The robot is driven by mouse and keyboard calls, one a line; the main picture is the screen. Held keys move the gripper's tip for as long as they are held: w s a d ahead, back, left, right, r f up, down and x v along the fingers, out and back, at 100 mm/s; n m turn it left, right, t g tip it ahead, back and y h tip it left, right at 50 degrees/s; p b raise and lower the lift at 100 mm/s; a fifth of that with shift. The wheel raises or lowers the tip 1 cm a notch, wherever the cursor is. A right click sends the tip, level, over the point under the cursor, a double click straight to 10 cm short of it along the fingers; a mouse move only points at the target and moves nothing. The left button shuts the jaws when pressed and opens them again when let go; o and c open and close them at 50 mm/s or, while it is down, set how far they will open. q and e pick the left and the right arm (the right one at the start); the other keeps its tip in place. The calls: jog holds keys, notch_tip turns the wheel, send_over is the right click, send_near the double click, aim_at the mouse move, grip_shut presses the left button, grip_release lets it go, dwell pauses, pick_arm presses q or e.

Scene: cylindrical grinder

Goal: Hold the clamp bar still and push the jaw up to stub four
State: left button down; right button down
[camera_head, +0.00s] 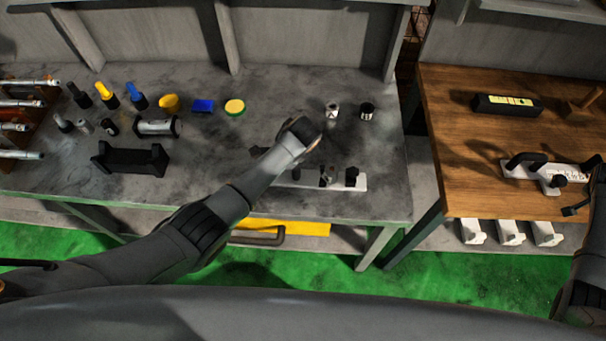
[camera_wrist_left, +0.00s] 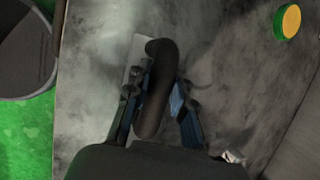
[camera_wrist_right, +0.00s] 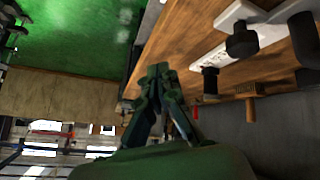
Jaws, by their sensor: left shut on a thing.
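A white bar (camera_head: 362,182) with several dark upright pieces lies near the front of the grey table, partly hidden by my left arm. My left gripper (camera_wrist_left: 158,98) is shut on a dark rounded handle (camera_wrist_left: 160,55) above this bar. In the head view its fingers are hidden behind my wrist. A second white bar (camera_head: 541,177) with a dark handle (camera_head: 525,160), a dark knob (camera_head: 558,181) and small markings lies on the wooden table. It also shows in the right wrist view (camera_wrist_right: 222,52). My right gripper (camera_wrist_right: 159,70) looks shut and empty, apart from this bar, near the table's front edge.
Two small cylinders (camera_head: 332,111) (camera_head: 367,111) stand behind my left wrist. A black box (camera_head: 507,105) and a wooden mallet (camera_head: 585,101) lie on the wooden table (camera_head: 450,140). A gap separates the tables.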

notch_tip(320, 180, up, 6)
jog(key=w+a+m, duration=0.1)
jog(key=w, duration=0.2)
jog(key=w+a+f+n+y, duration=0.1)
jog(key=w+a+f, duration=0.1)
jog(key=a, duration=0.7)
jog(key=w+a+f+n+y, duration=0.1)
jog(key=w+a+f+n, duration=0.1)
jog(key=a, duration=0.7)
jog(key=w+a+f+n+y, duration=0.2)
jog(key=a+f, duration=0.3)
jog(key=a, duration=0.4)
jog(key=shift+w+a, duration=0.2)
jog(key=shift+w, duration=0.7)
jog(key=w+a+f+n+y, duration=0.15)
jog(key=a+n, duration=0.25)
jog(key=a, duration=1.2)
jog(key=n+y, duration=0.2)
send_over(363, 180)
jog(key=shift+s+f, duration=0.15)
jog(key=shift+f, duration=1)
jog(key=shift+s+f, duration=0.15)
jog(key=shift+f, duration=1)
jog(key=shift+f, duration=1.55)
jog(key=shift+r, duration=0.1)
